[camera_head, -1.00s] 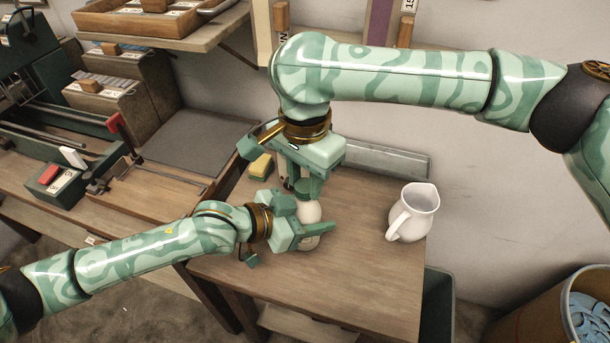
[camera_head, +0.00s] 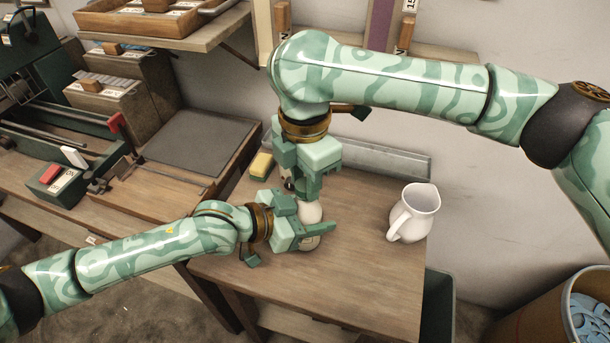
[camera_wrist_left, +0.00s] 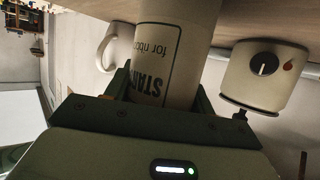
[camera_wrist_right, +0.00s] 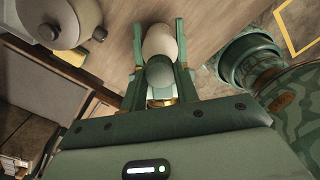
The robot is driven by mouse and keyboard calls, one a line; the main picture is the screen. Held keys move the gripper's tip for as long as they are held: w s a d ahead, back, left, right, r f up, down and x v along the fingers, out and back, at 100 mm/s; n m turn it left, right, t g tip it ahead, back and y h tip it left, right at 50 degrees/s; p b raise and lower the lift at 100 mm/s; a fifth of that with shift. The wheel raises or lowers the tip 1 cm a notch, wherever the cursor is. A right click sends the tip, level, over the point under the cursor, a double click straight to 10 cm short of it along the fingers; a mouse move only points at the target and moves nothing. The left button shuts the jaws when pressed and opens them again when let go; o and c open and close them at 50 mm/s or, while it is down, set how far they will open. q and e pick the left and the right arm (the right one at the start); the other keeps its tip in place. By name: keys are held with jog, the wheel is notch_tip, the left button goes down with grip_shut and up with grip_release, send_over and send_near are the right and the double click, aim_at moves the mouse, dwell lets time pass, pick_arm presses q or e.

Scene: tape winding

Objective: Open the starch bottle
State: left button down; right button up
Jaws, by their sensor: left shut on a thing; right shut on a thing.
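The cream starch bottle (camera_head: 310,213) stands upright on the wooden table between my grippers. Its printed label (camera_wrist_left: 158,62) faces the camera in the left wrist view. My left gripper (camera_head: 312,232) is shut around the bottle's body from the left. My right gripper (camera_head: 304,192) points down from above and is shut at the bottle's top. In the right wrist view the bottle (camera_wrist_right: 160,41) and its rounded grey-green cap (camera_wrist_right: 160,72) lie between the two fingers. The cap appears to be on the bottle; the fingers partly hide where they meet.
A white pitcher (camera_head: 414,213) stands to the right on the table. A cream pot with a dark knob (camera_wrist_left: 264,75) stands close to the bottle, mostly hidden in the head view. A yellow block (camera_head: 261,165) lies at the table's back left. The table's front right is clear.

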jog(key=n, duration=0.6)
jog(key=shift+n, duration=0.3)
jog(key=n, duration=0.3)
jog(key=shift+d, duration=0.1)
jog(key=n, duration=0.6)
pick_arm(q)
jog(key=shift+s, duration=0.1)
pick_arm(e)
jog(key=n, duration=0.5)
jog(key=shift+r, duration=0.2)
jog(key=shift+r, duration=0.95)
